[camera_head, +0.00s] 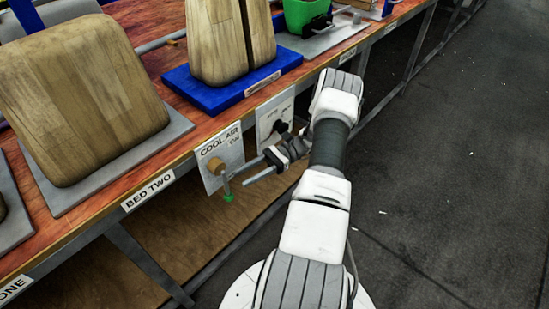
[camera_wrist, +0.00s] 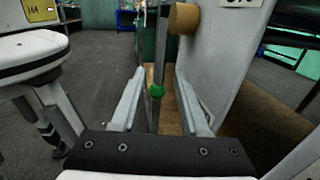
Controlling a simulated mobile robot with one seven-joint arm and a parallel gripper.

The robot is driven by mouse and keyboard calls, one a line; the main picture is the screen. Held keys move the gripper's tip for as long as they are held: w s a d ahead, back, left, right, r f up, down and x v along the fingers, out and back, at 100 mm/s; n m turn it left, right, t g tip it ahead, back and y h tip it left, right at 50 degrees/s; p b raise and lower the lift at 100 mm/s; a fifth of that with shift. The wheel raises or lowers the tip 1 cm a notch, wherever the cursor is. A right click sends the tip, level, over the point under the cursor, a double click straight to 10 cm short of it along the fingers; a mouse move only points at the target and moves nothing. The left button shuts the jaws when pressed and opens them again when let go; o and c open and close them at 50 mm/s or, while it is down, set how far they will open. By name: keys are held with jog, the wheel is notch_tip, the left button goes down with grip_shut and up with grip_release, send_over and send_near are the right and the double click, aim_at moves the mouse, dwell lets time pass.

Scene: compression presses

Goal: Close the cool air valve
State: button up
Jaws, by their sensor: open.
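The cool air valve sits on a white panel (camera_head: 233,150) labelled "COOL AIR" on the bench's front edge. It has a round tan hub (camera_head: 216,166) and a thin lever (camera_head: 225,184) pointing down to a green tip (camera_head: 229,198). My gripper (camera_head: 250,172) is open and empty, just right of the lever, with its fingers pointing toward it. In the wrist view, the lever and green tip (camera_wrist: 156,90) line up between my two fingers (camera_wrist: 160,75), with the hub (camera_wrist: 184,18) above. I cannot tell whether the lever is inside the fingertips or just beyond them; no contact is visible.
A second white panel (camera_head: 275,117) is partly hidden behind my wrist. Wooden blocks stand on a blue base (camera_head: 235,92) and a grey plate (camera_head: 120,168) on the bench. A wooden lower shelf (camera_head: 120,270) lies below. The dark floor (camera_head: 450,150) to the right is open.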

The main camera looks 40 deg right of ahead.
jog(key=s+d+b, duration=0.1)
jog(key=d, duration=1.2)
jog(key=shift+s+d+b, duration=0.15)
jog(key=shift+s+b, duration=0.1)
jog(key=shift+b, duration=0.05)
jog(key=shift+f, duration=0.1)
